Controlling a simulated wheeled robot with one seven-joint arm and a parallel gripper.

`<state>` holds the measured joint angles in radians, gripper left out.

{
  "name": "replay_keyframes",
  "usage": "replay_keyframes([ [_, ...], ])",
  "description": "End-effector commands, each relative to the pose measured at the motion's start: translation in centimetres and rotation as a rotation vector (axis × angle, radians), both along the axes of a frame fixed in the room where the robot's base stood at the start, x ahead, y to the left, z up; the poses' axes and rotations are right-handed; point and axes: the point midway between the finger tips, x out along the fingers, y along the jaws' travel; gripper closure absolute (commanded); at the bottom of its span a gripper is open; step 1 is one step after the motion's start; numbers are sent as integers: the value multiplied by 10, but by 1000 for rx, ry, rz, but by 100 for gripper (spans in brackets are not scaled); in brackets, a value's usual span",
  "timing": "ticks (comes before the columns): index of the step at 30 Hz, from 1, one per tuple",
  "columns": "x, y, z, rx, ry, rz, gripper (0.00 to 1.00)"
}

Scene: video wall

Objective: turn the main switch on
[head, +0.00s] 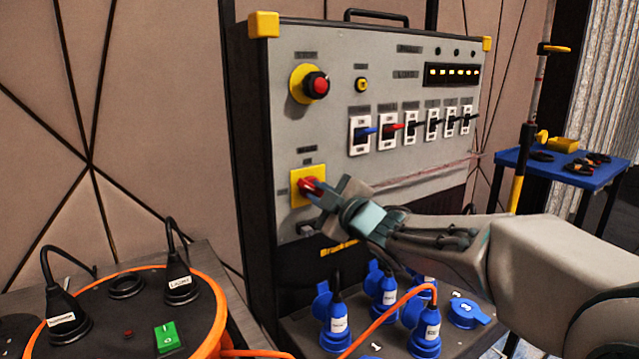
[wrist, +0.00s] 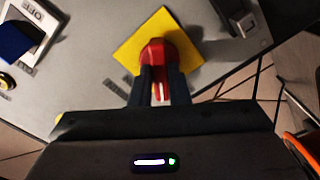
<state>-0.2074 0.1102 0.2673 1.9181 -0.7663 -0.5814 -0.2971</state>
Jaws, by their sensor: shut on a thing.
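The main switch is a red rotary handle (head: 309,185) on a yellow square plate (head: 298,188), low on the left of the grey panel (head: 290,120). My gripper (head: 325,192) reaches it from the right and is shut on the red handle. In the wrist view the red handle (wrist: 157,52) sits between the two dark fingers of my gripper (wrist: 160,85), with the yellow plate (wrist: 190,30) behind it. The fingers hide part of the handle, and I cannot tell its exact angle from the labels.
Above are a red emergency button (head: 318,85) and a row of toggle switches, the leftmost blue (head: 365,131). Blue plugs (head: 337,320) with an orange cable stand below my arm. A cable reel (head: 140,300) is at lower left. A blue table (head: 590,175) stands right.

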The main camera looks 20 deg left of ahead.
Motion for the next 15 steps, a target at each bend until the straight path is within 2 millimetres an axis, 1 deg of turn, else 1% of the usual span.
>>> replay_keyframes([
  [1,0,0,4,26,36,-1,100],
  [15,1,-1,4,316,375,-1,100],
])
